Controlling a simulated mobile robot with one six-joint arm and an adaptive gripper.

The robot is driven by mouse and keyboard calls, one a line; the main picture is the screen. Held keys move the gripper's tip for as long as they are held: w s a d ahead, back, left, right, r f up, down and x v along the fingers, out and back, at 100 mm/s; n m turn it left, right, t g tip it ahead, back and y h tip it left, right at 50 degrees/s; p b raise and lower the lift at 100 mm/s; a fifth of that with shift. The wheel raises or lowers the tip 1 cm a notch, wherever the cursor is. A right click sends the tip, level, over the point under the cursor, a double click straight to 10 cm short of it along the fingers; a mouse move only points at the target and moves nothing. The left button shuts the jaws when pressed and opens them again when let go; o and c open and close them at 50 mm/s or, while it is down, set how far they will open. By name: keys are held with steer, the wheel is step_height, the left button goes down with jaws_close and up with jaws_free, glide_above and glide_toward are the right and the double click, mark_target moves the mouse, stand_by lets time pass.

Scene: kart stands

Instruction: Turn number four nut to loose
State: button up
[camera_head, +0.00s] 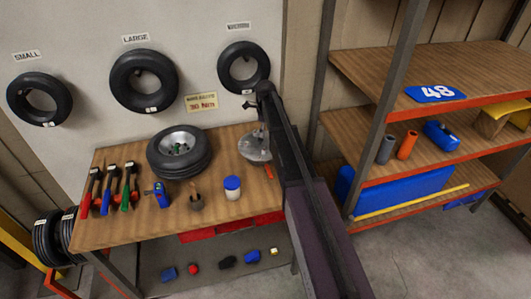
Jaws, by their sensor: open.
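A wheel with a black tyre (180,165) lies on the workbench, its silver hub (179,140) facing up. Small green nuts (178,149) show in the hub. They are too small to read any number, so I cannot tell which is number four. My arm rises from the lower right. My gripper (249,104) is at its far end, small and dark, above the back right of the bench. It is open and apart from the wheel, to its right. Its fingertips are hard to make out. A grey metal round piece (252,150) sits beside my arm, partly hidden by it.
On the wooden bench (120,228) are several coloured-handled tools (109,190), a blue device (161,195), a brown pot (197,202) and a blue-lidded jar (232,188). Tyres (144,80) hang on the wall behind. Shelves (400,65) stand at the right.

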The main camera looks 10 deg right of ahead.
mark_target(266, 148)
steer(key=shift+f+b, duration=4.9)
steer(key=shift+f, duration=0.3)
jaws_close()
